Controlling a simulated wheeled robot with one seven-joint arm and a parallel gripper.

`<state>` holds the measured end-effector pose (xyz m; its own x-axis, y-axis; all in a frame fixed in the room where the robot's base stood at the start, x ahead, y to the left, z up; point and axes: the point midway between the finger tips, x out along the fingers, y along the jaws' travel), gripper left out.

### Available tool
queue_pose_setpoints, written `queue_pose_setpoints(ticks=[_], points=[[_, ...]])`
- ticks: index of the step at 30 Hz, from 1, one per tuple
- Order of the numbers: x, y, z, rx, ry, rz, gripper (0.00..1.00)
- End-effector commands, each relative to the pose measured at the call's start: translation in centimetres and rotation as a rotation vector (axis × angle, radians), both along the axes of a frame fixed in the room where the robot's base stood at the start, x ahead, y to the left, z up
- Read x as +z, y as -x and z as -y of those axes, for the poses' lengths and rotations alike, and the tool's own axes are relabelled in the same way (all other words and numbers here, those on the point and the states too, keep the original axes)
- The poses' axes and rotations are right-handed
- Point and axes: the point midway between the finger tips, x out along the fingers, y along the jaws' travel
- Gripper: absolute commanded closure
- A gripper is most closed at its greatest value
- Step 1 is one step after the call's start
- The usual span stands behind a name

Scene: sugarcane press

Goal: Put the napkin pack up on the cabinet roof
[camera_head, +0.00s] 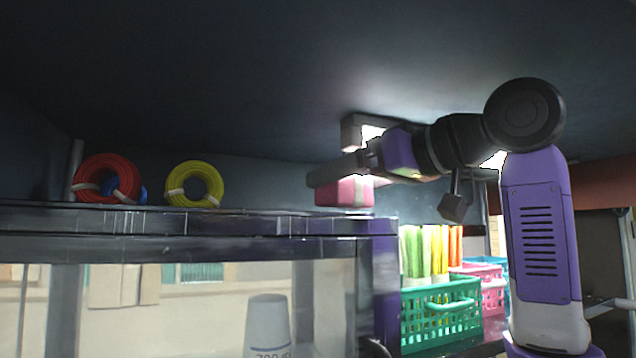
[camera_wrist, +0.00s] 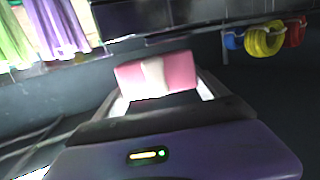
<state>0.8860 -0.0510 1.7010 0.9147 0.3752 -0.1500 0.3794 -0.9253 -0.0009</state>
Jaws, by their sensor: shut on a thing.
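The napkin pack (camera_head: 345,192) is a pink block with a white band. It is held in my gripper (camera_head: 335,160), at the right end of the cabinet roof (camera_head: 250,222). My gripper is shut on the pack, and its fingers partly hide the pack's top in the head view. In the wrist view the pack (camera_wrist: 155,74) sits between the finger ends. The pack's underside is close to the roof's level; I cannot tell whether it touches.
A red coil (camera_head: 105,178) and a yellow coil (camera_head: 195,183) stand on the roof's left part, with a blue one partly hidden. The roof between the coils and the pack is clear. A green basket (camera_head: 440,313) stands lower right. A dark ceiling is close above.

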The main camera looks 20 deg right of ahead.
Motion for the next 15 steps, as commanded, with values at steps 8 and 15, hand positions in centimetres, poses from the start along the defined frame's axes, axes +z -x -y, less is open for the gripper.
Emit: queue_pose_setpoints(ticks=[8, 15], points=[[0.3, -0.2, -4.4, 0.004, 0.003, 0.002, 0.67], [-1.4, -0.2, -4.5, 0.000, 0.000, 0.001, 0.67]])
